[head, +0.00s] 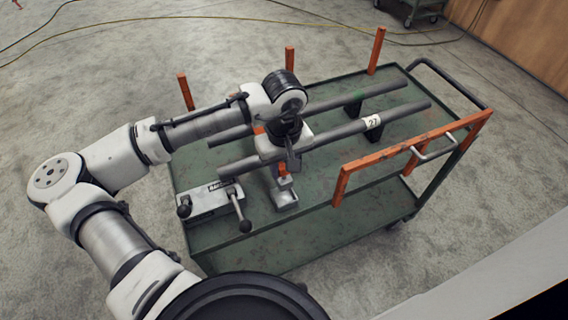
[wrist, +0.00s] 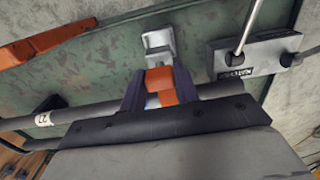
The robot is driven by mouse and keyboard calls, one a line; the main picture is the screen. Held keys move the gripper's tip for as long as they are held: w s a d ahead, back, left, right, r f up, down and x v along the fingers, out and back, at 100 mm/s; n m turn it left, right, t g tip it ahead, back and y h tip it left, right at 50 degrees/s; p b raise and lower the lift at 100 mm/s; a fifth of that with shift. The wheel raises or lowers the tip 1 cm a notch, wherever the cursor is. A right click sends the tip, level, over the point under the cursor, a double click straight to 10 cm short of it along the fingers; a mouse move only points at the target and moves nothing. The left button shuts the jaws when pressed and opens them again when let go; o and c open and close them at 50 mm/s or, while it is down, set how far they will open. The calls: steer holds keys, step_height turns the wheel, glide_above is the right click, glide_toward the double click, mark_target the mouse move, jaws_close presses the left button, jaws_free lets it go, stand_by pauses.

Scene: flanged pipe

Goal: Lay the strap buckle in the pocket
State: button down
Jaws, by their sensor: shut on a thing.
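My gripper (head: 287,167) is over the green cart, at the near pipe. In the wrist view its two dark fingers (wrist: 160,92) are shut on an orange strap piece (wrist: 160,84), which also shows below the gripper in the head view (head: 283,170). A pale grey metal piece (wrist: 158,42) lies just beyond the orange piece, over the cart top; it also shows in the head view (head: 285,199). I cannot tell whether this grey piece is the buckle or the pocket, or whether it touches the strap. The fingers hide part of the strap.
Two long grey pipes (head: 397,115) lie across the green cart (head: 330,213) on black supports. A grey block with black-knobbed levers (head: 210,199) stands left of the grey piece. Orange posts (head: 376,50) and an orange rail (head: 415,150) rise at the cart's edges. The front cart top is mostly clear.

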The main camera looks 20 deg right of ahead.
mark_target(284, 177)
step_height(284, 177, down, 3)
steer(key=shift+f+b, duration=0.1)
steer(key=shift+b, duration=1)
steer(key=shift+f+b, duration=0.7)
steer(key=shift+f, duration=0.85)
steer(key=shift+f, duration=0.55)
steer(key=c, duration=1)
jaws_free()
steer(key=shift+o, duration=0.2)
steer(key=shift+r, duration=0.1)
step_height(284, 177, up, 14)
steer(key=shift+f, duration=0.2)
